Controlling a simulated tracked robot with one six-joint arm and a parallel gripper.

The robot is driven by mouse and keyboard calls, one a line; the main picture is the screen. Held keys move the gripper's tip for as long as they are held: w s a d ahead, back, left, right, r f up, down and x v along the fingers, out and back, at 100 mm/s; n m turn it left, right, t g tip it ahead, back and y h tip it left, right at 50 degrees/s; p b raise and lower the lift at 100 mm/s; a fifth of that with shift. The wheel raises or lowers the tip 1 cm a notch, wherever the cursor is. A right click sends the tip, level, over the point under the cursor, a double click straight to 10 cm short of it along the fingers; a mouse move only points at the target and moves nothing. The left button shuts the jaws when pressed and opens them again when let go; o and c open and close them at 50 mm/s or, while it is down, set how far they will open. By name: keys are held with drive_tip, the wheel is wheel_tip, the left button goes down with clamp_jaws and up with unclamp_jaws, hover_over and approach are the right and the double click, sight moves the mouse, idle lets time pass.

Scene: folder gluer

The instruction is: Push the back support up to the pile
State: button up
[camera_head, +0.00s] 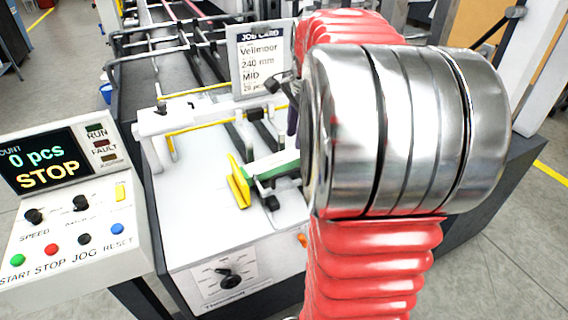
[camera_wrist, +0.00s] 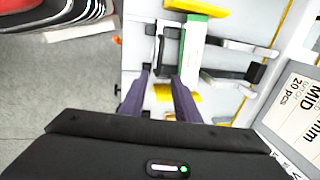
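The pile (camera_head: 278,164) is a narrow green-and-white stack on the white feeder table. It also shows in the wrist view (camera_wrist: 190,52). A yellow bracket (camera_head: 238,184) stands at its left end. A black fitting (camera_head: 270,200) sits on its near side and shows in the wrist view (camera_wrist: 160,48). I cannot tell for certain which of these is the back support. My gripper (camera_wrist: 160,76) points down beside the pile, its two purple fingers apart, with the black fitting just beyond the tips. A small yellow part (camera_wrist: 163,92) shows between the fingers.
A job card (camera_head: 264,60) stands behind the table, and a white crossbar (camera_head: 200,116) spans it. The control panel (camera_head: 70,195) at left reads 0 pcs and STOP. A dial (camera_head: 230,278) is on the front face. The table's left part is bare.

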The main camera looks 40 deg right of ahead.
sight(290, 172)
drive_tip(key=w+f, duration=0.1)
drive_tip(key=f, duration=0.8)
drive_tip(key=w+f, duration=0.1)
drive_tip(key=f, duration=0.3)
drive_tip(key=shift+w+d+f, duration=0.3)
drive_tip(key=shift+d, duration=0.05)
drive_tip(key=shift+c, duration=0.4)
clamp_jaws()
